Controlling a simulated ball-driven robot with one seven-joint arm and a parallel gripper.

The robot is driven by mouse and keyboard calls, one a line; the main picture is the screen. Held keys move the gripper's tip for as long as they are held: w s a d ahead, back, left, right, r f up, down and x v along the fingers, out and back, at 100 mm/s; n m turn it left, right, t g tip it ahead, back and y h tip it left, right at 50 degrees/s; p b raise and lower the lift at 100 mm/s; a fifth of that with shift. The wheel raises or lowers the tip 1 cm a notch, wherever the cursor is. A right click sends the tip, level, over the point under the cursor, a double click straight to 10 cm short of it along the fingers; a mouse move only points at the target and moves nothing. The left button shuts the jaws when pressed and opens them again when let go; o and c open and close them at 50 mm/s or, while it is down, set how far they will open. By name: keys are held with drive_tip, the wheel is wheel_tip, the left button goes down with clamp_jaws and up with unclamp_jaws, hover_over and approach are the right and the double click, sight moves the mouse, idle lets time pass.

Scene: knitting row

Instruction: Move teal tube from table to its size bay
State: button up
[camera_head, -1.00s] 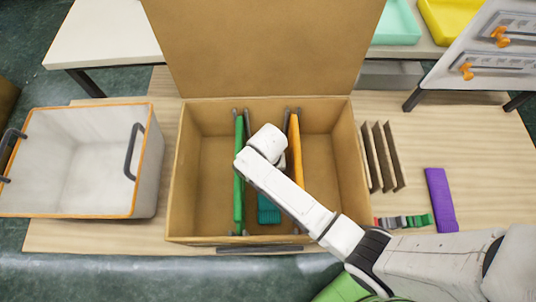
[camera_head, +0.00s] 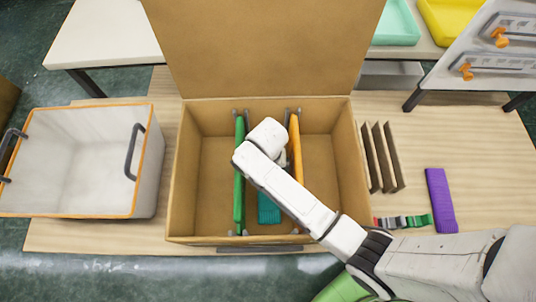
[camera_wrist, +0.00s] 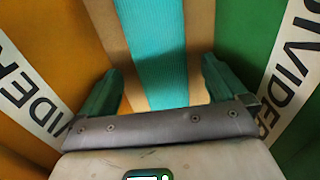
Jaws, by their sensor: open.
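The teal tube (camera_head: 268,209) lies in the middle bay of the cardboard box (camera_head: 335,190), between a green divider (camera_head: 239,175) and an orange divider (camera_head: 296,150). My arm covers part of it in the head view. In the wrist view the teal tube (camera_wrist: 152,40) runs down the middle, with cardboard floor on both sides. My gripper (camera_wrist: 162,88) is open, its fingers apart on either side of the tube, not closed on it. The fingers are hidden in the head view.
A white bin with an orange rim (camera_head: 150,170) stands left of the box. Right of it are brown panels (camera_head: 383,158), a purple piece (camera_head: 440,200) and a strap (camera_head: 403,221). The box's outer bays look empty. The lid stands open at the back.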

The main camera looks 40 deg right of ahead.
wheel_tip(320, 180, up, 9)
idle(0.3)
idle(0.5)
